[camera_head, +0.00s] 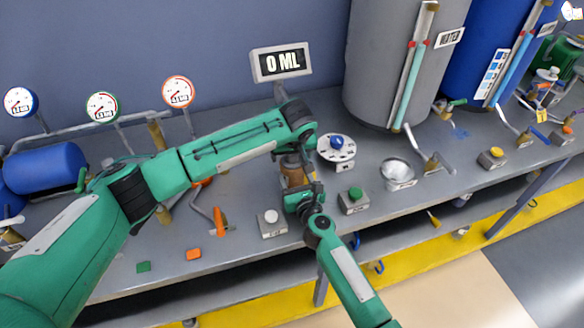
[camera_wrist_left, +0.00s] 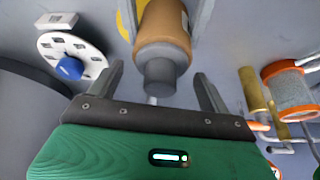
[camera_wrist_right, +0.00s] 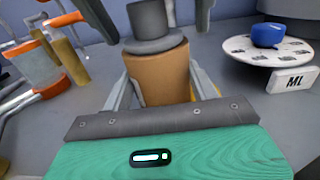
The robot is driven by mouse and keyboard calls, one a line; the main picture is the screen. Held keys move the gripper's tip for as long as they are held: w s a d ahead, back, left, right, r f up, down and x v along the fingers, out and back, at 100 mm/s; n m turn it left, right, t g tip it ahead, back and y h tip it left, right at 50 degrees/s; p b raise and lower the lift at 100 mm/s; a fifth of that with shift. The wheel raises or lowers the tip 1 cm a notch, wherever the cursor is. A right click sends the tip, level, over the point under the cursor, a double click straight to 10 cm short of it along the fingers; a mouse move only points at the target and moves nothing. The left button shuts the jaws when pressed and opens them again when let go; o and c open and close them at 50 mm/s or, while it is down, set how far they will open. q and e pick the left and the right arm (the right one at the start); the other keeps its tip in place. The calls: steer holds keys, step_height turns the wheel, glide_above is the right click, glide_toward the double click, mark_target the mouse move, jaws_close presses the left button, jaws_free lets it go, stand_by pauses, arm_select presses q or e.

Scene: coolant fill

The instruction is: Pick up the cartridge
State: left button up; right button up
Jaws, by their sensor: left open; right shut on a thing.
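The cartridge (camera_head: 293,174) is an orange-brown cylinder with a grey cap, partly hidden by my arms in the head view. My right gripper (camera_head: 303,196) is shut on it from the front. In the right wrist view the cartridge (camera_wrist_right: 158,75) stands upright between the fingers, cap up. My left gripper (camera_head: 300,150) is open above it. In the left wrist view the grey cap of the cartridge (camera_wrist_left: 163,42) points toward the gap between the open fingers, with nothing gripped. Whether the cartridge's base touches the bench is hidden.
A display (camera_head: 281,63) reading 0 ML stands behind. A white dial with a blue knob (camera_head: 337,147), a green button box (camera_head: 354,200) and a white button box (camera_head: 271,223) are close by. Pipes and valves (camera_head: 214,222) stand left.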

arm_select(q)
steer(key=shift+c, duration=0.2)
steer(key=c, duration=1.4)
step_height(320, 180, up, 10)
steer(key=shift+r, duration=0.1)
arm_select(e)
steer(key=o, duration=1.1)
